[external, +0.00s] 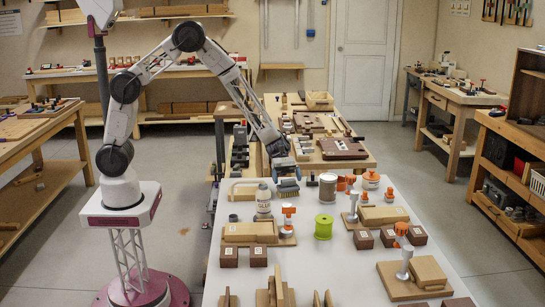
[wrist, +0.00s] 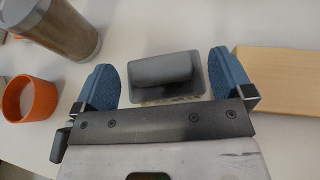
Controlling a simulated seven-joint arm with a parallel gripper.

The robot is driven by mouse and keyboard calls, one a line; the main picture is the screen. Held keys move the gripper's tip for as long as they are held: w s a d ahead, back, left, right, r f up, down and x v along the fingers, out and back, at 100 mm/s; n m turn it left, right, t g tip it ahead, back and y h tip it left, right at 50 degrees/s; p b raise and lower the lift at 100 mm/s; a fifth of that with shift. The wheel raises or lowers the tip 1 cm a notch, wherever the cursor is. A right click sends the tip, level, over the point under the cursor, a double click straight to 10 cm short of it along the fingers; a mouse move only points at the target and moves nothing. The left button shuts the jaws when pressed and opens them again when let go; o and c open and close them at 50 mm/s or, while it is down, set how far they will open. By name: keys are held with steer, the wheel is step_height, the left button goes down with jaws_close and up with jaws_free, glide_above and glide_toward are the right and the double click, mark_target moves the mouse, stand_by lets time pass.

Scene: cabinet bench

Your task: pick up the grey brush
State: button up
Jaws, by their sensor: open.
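The grey brush (wrist: 163,70) lies on the white table, with a rounded dark grey handle on a flat grey base. A strip of pale bristles shows at its near edge in the wrist view. In the external view the brush (external: 288,188) is just below my gripper (external: 284,168). In the wrist view my gripper (wrist: 166,78) is open, with one blue finger on each side of the brush. Gaps show between the brush and both fingers. How far the fingertips are above the table is hard to tell.
A metal tumbler (wrist: 62,25) and an orange cup (wrist: 30,99) stand left of my fingers in the wrist view. A wooden piece (wrist: 285,72) lies close by the right finger. A glue bottle (external: 263,200) and a green spool (external: 323,227) stand near the brush.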

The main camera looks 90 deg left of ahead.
stand_by(0.3)
steer(key=c, duration=1.1)
steer(key=shift+o, duration=0.2)
steer(key=shift+r, duration=0.15)
steer(key=shift+r, duration=0.85)
steer(key=shift+s+r, duration=0.3)
steer(key=shift+r, duration=0.55)
steer(key=s+a+r, duration=0.1)
steer(key=s+a, duration=0.1)
steer(key=s, duration=1.3)
steer(key=shift+s+a+r, duration=0.15)
steer(key=shift+r, duration=0.05)
